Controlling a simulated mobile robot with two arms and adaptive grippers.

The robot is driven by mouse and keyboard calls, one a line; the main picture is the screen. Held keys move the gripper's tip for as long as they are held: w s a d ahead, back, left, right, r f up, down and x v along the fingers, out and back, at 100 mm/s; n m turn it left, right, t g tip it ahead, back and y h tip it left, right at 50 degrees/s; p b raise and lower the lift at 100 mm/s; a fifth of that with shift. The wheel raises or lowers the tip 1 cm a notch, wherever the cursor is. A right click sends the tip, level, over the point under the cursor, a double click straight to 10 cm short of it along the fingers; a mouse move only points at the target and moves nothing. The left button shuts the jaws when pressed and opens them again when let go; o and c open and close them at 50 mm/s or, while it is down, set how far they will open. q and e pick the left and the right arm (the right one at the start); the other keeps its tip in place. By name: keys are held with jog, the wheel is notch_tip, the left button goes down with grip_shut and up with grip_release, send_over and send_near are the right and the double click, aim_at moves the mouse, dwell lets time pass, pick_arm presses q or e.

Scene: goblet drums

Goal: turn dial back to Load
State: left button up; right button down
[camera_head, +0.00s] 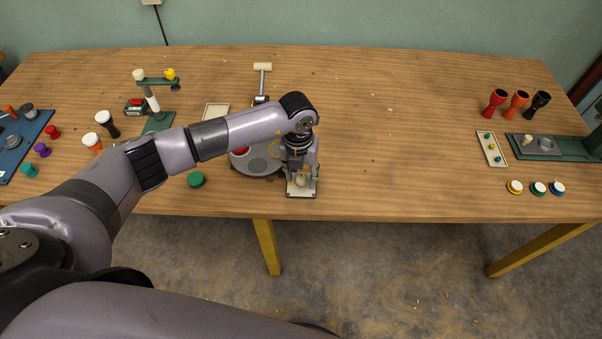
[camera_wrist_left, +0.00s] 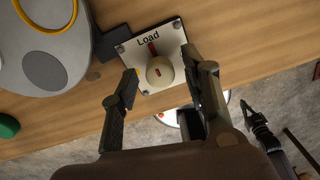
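The dial is a round cream knob (camera_wrist_left: 160,72) on a pale square plate (camera_wrist_left: 125,50) with a screw at each visible corner. The word Load and a red mark are printed on the plate above the knob. In the head view the plate (camera_head: 302,192) lies at the table's front edge, and my arm partly covers it. My left gripper (camera_wrist_left: 160,75) is open, with one finger on each side of the knob. Gaps show between the fingers and the knob. A dark jointed part at the lower right of the wrist view may be my right gripper; its finger state is unclear.
A grey round base (camera_wrist_left: 45,70) with a yellow ring is left of the plate. A green disc (camera_head: 196,180) lies farther left. Several goblet drums (camera_head: 516,102), a small tray (camera_head: 491,148) and coloured discs stand at the right. The table's middle right is clear.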

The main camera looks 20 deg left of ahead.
aim_at(299, 177)
pick_arm(q)
notch_tip(299, 177, up, 12)
jog(key=shift+a, duration=0.25)
dwell(0.5)
dwell(0.3)
